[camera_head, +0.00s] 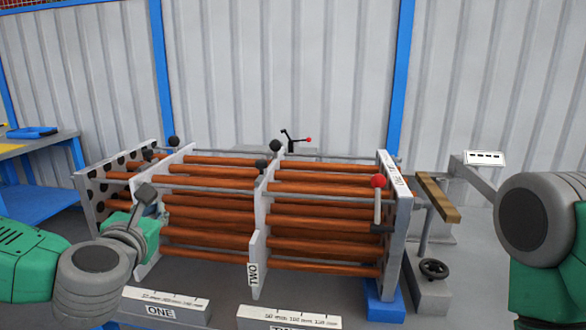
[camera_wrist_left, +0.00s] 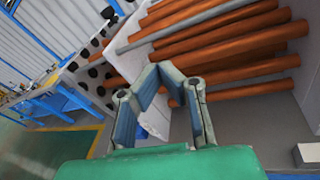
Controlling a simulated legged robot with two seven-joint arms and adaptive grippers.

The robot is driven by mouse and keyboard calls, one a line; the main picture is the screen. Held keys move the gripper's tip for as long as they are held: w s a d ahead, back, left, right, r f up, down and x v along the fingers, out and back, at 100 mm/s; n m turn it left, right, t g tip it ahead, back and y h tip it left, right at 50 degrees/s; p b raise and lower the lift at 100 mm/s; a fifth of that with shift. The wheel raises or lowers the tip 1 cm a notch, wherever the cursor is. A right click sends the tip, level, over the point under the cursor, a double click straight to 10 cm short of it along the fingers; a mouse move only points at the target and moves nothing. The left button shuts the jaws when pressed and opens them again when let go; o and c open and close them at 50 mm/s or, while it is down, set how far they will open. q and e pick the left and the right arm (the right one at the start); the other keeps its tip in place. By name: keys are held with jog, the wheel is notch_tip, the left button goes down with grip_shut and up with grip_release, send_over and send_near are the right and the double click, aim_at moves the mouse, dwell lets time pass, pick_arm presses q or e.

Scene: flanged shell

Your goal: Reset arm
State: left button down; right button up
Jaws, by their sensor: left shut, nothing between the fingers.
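My left arm comes in from the left in the head view. Its gripper (camera_head: 146,194) is at the left end of the flanged shell with copper-coloured tubes, in front of its end plate (camera_head: 86,200). In the left wrist view the gripper's two fingertips (camera_wrist_left: 160,72) meet, with nothing held between them. The tubes (camera_wrist_left: 225,45) lie beyond the fingers there; I cannot tell whether the gripper touches the shell. Of my right arm only a grey and green link shows at the right edge of the head view; its gripper is out of view.
A red-knobbed lever (camera_head: 378,182) stands at the shell's right end. A wooden-topped bar (camera_head: 437,198) and a black handwheel (camera_head: 434,269) are right of it. Label blocks, one marked ONE (camera_head: 165,306), lie in front. A blue-framed table (camera_head: 40,195) is at left.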

pick_arm(q)
jog(key=s+d+f+m+g+h, duration=0.25)
jog(key=s+d+f+m, duration=0.2)
jog(key=f+m, duration=0.35)
jog(key=s+d+f+m+g+h, duration=0.1)
jog(key=s+d+f+m+g, duration=0.3)
jog(key=f, duration=0.6)
jog(key=s+d+f+m+g+h, duration=0.2)
jog(key=s+d+f+m, duration=0.25)
jog(key=f+m, duration=0.4)
jog(key=s+a+f+m+g+y, duration=0.1)
jog(key=s+a+f+m+g, duration=0.1)
jog(key=s+a+f+m, duration=0.2)
jog(key=s+a+f+m+g+y, duration=0.1)
jog(key=s+a+f+m+g, duration=0.2)
jog(key=s+m, duration=0.3)
jog(key=s+a+f+m+g+y, duration=0.1)
jog(key=s+a+f+m, duration=0.3)
jog(key=s, duration=0.7)
jog(key=shift+a+f+m+g, duration=0.35)
jog(key=shift+f+m+g, duration=0.1)
jog(key=shift+f+g, duration=0.35)
pick_arm(e)
jog(key=shift+d+f, duration=0.2)
jog(key=shift+d, duration=0.25)
